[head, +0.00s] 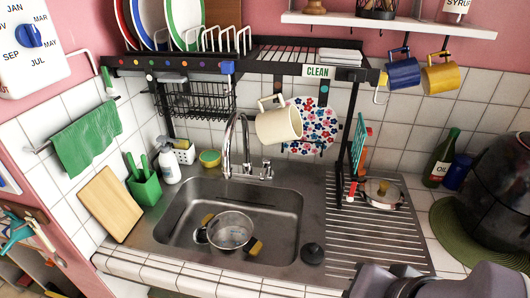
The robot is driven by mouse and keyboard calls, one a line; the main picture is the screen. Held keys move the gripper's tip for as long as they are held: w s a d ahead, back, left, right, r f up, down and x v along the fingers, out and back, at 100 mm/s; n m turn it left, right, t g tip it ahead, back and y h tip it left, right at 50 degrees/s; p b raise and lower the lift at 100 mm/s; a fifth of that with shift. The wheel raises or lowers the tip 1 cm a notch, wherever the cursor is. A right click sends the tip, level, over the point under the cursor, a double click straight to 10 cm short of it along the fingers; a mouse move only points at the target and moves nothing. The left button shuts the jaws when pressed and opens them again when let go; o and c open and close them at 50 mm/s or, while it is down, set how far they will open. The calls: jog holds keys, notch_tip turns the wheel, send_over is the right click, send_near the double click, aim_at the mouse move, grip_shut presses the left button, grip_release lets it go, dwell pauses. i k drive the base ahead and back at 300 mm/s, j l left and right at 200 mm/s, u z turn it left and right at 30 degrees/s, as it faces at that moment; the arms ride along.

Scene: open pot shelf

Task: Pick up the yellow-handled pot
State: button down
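The yellow-handled pot (230,231) is a small metal pot with black-and-yellow handles on opposite sides. It sits in the left-middle part of the sink basin (285,205), with its open top facing up. Dark grey parts of my arm (395,283) show at the bottom right edge, in front of the drainboard and well to the right of the pot. They are cut off by the frame. I cannot make out my fingertips or anything held. Nothing of mine touches the pot.
The faucet (236,145) rises behind the pot. A cream mug (278,124) hangs above the basin from the black rack (270,69). A second, lidded pot (381,191) stands on the ribbed drainboard (375,240). A black stopper (313,253) lies by the basin's right front corner.

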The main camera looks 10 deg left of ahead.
aim_at(230, 234)
jog(key=i+j+u, duration=0.15)
jog(key=j, duration=0.3)
jog(key=j+u, duration=0.15)
jog(key=j, duration=0.3)
jog(key=i+j+u, duration=0.15)
jog(key=j, duration=0.3)
